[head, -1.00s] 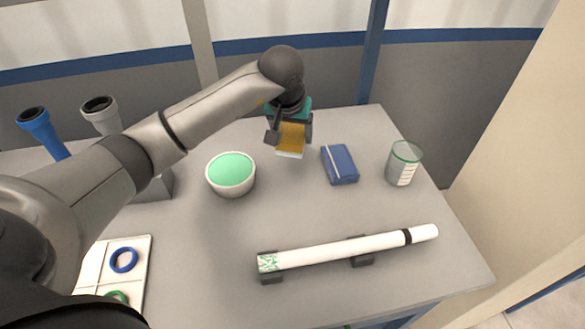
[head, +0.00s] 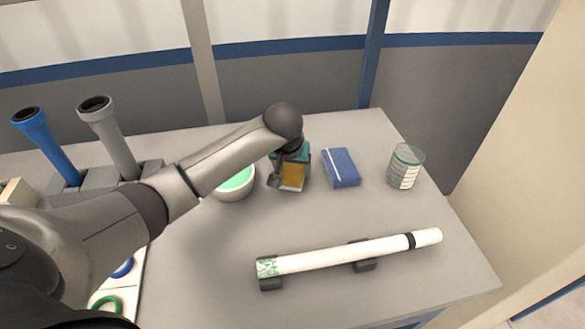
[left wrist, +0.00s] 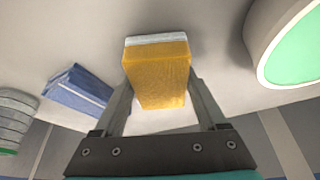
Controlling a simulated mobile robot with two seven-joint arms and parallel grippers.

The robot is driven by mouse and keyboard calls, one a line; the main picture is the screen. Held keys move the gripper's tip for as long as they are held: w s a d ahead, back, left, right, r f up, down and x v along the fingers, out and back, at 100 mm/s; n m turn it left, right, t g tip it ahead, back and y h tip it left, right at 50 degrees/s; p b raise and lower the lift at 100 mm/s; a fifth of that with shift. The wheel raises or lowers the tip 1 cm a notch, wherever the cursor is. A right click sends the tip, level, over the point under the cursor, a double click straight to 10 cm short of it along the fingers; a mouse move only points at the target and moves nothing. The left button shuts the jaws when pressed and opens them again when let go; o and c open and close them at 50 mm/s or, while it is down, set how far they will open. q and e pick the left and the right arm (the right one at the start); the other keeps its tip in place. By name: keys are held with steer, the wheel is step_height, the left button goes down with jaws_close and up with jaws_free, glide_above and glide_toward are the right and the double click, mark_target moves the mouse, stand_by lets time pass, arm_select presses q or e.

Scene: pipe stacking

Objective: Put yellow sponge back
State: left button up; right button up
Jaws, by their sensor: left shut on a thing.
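The yellow sponge (head: 292,178) has a pale layer on its far face, which shows in the left wrist view (left wrist: 160,75). My left gripper (head: 288,176) points down and is shut on the sponge, with one finger on each side of it. The sponge is low over the grey table (head: 330,215), between the bowl and the blue packet; I cannot tell whether it touches the table. My right gripper is out of view.
A white bowl with a green inside (head: 236,187) stands close left of the sponge. A blue packet (head: 341,167) and a green-rimmed cup (head: 406,167) are to the right. A white pipe (head: 345,252) lies on dark supports in front.

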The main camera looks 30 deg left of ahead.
arm_select(q)
steer(key=shift+f, duration=0.15)
steer(key=o, duration=0.8)
steer(key=shift+c, duration=0.2)
steer(key=o, duration=0.3)
steer(key=shift+o, duration=0.3)
